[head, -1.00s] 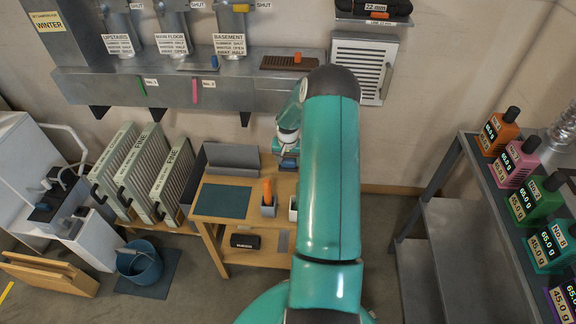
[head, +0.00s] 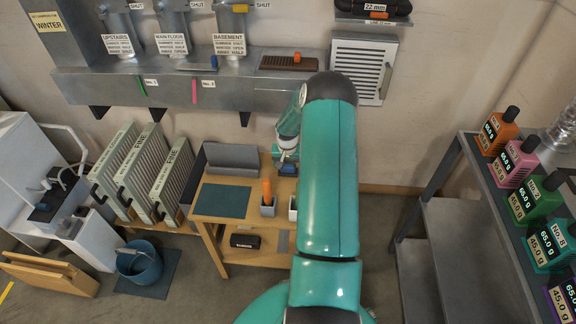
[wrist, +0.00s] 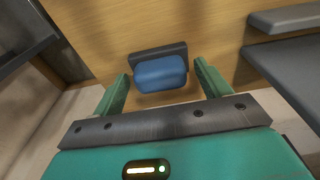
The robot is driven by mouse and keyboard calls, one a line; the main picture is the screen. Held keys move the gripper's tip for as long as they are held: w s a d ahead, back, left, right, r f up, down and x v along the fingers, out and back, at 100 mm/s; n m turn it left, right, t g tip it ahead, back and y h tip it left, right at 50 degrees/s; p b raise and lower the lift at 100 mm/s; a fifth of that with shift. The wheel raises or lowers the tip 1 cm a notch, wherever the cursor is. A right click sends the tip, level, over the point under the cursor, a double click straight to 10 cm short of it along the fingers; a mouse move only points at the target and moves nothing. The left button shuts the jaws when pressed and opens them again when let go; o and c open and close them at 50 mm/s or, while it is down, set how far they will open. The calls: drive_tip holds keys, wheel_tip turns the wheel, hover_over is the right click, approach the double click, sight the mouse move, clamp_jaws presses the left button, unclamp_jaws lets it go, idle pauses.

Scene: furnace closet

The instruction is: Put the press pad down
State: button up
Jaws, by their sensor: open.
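The press pad, a blue block with a dark edge piece, rests on the light wooden bench top. It shows in the wrist view (wrist: 160,76) and at the back right of the bench in the head view (head: 288,170). My gripper (wrist: 162,68) is open, with its green fingers apart on either side of the pad in the picture. Gaps show between the pad and both fingers, and the pad seems to lie a little beyond the fingertips. In the head view my gripper (head: 285,155) is partly hidden by my arm, just behind the pad.
The wooden bench (head: 245,181) also bears a dark green mat (head: 226,201), a grey angled stand (head: 232,158) and a cup with an orange-handled tool (head: 267,195). Filters (head: 140,175) stand to the left. A metal shelf with coloured bottles (head: 440,215) is at right.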

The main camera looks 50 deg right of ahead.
sight(287, 174)
wheel_tip(287, 174, up, 12)
drive_tip(key=a, duration=0.1)
drive_tip(key=shift+s+a, duration=0.15)
drive_tip(key=shift+s, duration=0.25)
drive_tip(key=s+a+r+n+t+h, duration=0.15)
drive_tip(key=a+r+n, duration=0.35)
drive_tip(key=a+r, duration=1.65)
drive_tip(key=s+a+r+n+t+y, duration=0.1)
drive_tip(key=s+a+r, duration=0.3)
drive_tip(key=s+a, duration=0.5)
drive_tip(key=s+a+r+n+t+y, duration=0.1)
drive_tip(key=s+a+r+n, duration=0.3)
drive_tip(key=s+a, duration=0.5)
drive_tip(key=shift+a+r+t, duration=0.15)
drive_tip(key=shift+a+t, duration=0.05)
drive_tip(key=shift+t, duration=0.45)
drive_tip(key=shift+y, duration=0.25)
drive_tip(key=shift+c, duration=0.3)
